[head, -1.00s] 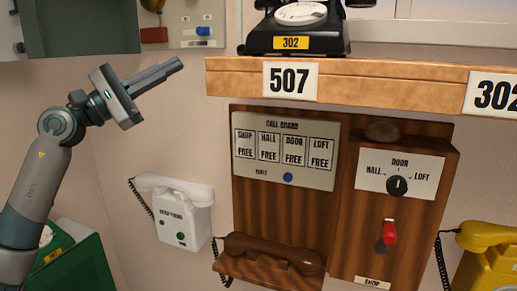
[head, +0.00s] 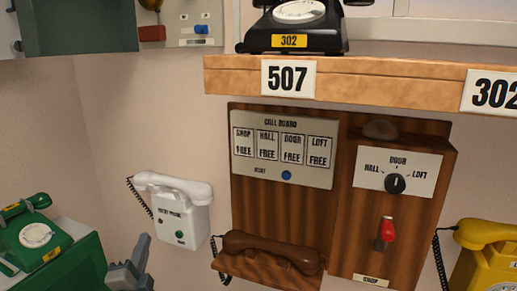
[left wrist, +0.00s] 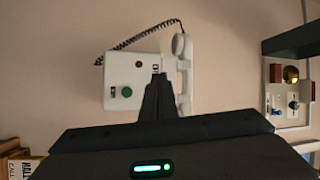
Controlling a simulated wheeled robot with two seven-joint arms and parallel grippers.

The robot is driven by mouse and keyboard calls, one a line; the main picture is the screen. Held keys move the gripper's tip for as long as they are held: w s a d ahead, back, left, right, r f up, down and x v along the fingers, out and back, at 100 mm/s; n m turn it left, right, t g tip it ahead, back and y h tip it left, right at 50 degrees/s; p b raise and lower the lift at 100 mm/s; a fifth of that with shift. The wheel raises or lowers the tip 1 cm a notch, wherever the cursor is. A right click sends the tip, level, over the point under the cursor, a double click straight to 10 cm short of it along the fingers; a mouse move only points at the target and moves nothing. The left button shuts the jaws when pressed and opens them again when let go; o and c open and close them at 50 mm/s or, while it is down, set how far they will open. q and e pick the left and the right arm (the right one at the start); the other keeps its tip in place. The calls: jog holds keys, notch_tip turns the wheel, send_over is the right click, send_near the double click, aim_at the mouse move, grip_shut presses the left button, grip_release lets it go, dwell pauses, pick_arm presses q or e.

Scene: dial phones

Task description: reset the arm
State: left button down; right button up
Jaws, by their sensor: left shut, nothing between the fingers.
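My left gripper (head: 143,242) is low at the bottom edge of the head view, just below and left of the white entry phone (head: 173,212). Its fingers are shut with nothing between them. In the left wrist view the closed fingers (left wrist: 158,95) point at the wall, overlapping the white phone (left wrist: 130,85) in the picture; I cannot tell the gap. Most of the left arm is out of the head view. My right gripper is in neither view.
A green dial phone (head: 38,235) sits at lower left. The wooden call board (head: 283,205) holds a brown handset (head: 270,250), a dial knob (head: 396,184) and a red lever (head: 388,229). A black phone (head: 293,40) stands on the shelf (head: 390,80); a yellow phone (head: 485,255) is at right.

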pick_arm(q)
jog(key=s+f+n+g, duration=0.5)
jog(key=s+f, duration=0.4)
jog(key=f, duration=0.6)
jog(key=s+d+f+n+g+h, duration=0.15)
jog(key=s+f+g, duration=0.35)
jog(key=s, duration=0.5)
jog(key=s+d+f+n+g, duration=0.25)
jog(key=s+f, duration=0.35)
jog(key=s, duration=0.4)
jog(key=s+d+f+n+g+h, duration=0.1)
jog(key=s+d+f+n+g, duration=0.4)
jog(key=s, duration=0.6)
notch_tip(320, 180, down, 30)
jog(key=s+a+r+m, duration=0.1)
jog(key=a+m, duration=0.1)
jog(key=s+a+f, duration=0.1)
jog(key=s+f, duration=0.8)
jog(key=s+a+f+g, duration=0.1)
jog(key=s+a+f, duration=0.1)
jog(key=s+f, duration=0.7)
jog(key=shift+a+m, duration=0.25)
jog(key=shift+m, duration=0.05)
